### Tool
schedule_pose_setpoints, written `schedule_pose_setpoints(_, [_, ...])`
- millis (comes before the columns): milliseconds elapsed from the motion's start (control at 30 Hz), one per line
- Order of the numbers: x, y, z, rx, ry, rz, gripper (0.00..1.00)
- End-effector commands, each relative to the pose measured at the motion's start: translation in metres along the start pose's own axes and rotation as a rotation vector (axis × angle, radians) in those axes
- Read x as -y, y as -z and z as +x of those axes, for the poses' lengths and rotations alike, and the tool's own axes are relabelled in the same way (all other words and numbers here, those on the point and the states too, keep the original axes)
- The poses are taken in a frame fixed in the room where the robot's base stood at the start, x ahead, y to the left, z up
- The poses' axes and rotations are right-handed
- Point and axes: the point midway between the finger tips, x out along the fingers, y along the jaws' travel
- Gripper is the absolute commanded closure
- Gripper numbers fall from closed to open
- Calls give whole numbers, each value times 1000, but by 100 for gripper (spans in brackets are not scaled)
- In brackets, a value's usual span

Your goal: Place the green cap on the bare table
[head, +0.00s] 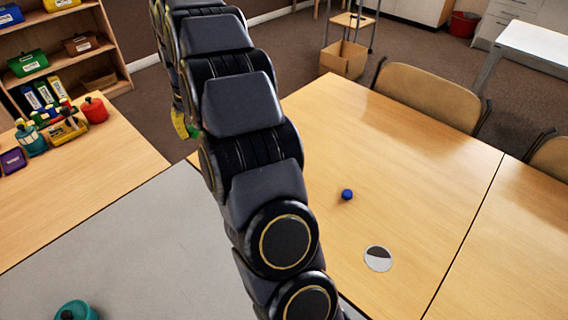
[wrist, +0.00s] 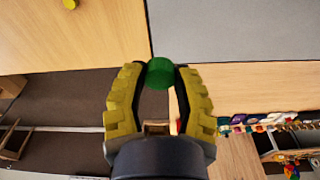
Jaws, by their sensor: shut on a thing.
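The green cap (wrist: 160,72) is held between the yellow fingertips of my gripper (wrist: 160,78) in the wrist view. In the head view my gripper (head: 182,124) is mostly hidden behind my arm, and only a sliver of the green cap (head: 194,132) shows beside it. The wooden table (head: 420,150) fills the right of the head view and its near part shows at the upper left of the wrist view (wrist: 60,45). The cap is over the edge area between tables in the wrist view; its height cannot be told.
A blue cap (head: 347,194) and a white-and-dark disc (head: 378,258) lie on the wooden table. A small yellow thing (wrist: 70,4) shows in the wrist view. A teal pot (head: 76,311) stands on the grey surface (head: 150,250). Chairs (head: 430,95) stand behind the table; much wood is clear.

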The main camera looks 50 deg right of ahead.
Motion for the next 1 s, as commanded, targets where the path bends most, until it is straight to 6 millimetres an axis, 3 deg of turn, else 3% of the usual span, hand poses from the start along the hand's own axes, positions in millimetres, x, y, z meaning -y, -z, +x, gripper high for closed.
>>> schedule_pose_setpoints(33, [-29,-10,-2,-1,-6,55,79])
schedule_pose_setpoints(200, [-110,-56,-6,1,-25,220,79])
schedule_pose_setpoints(367, [-176,-113,-10,-2,-44,375,79])
schedule_pose_setpoints(500, [-222,-174,-14,-2,-62,512,79])
schedule_pose_setpoints(700, [-259,-263,-17,1,-81,689,78])
schedule_pose_setpoints(1000, [-271,-341,-21,0,-100,839,78])
